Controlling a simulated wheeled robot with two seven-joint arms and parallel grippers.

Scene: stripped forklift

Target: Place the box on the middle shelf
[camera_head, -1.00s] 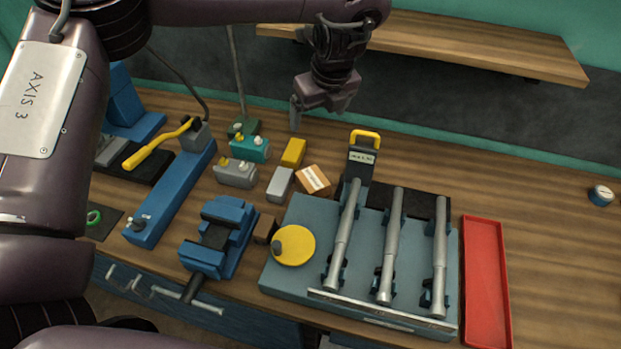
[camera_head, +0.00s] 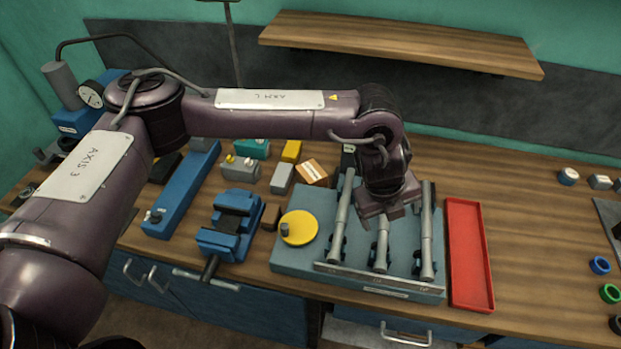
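A small cardboard box (camera_head: 312,172) with a pale label sits on the wooden workbench, behind the grey-blue tray of metal tubes. My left gripper (camera_head: 388,216) is above that tray, over the middle tube, to the right of and nearer than the box. One wooden shelf (camera_head: 400,43) shows on the back wall, empty. I cannot tell from this view whether it is the middle one. My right gripper is out of view.
The tray (camera_head: 350,272) holds metal tubes and a yellow disc. A red tray (camera_head: 468,255) lies to its right, and a blue vise (camera_head: 230,225) to its left. Yellow (camera_head: 291,151) and grey (camera_head: 281,178) blocks stand beside the box.

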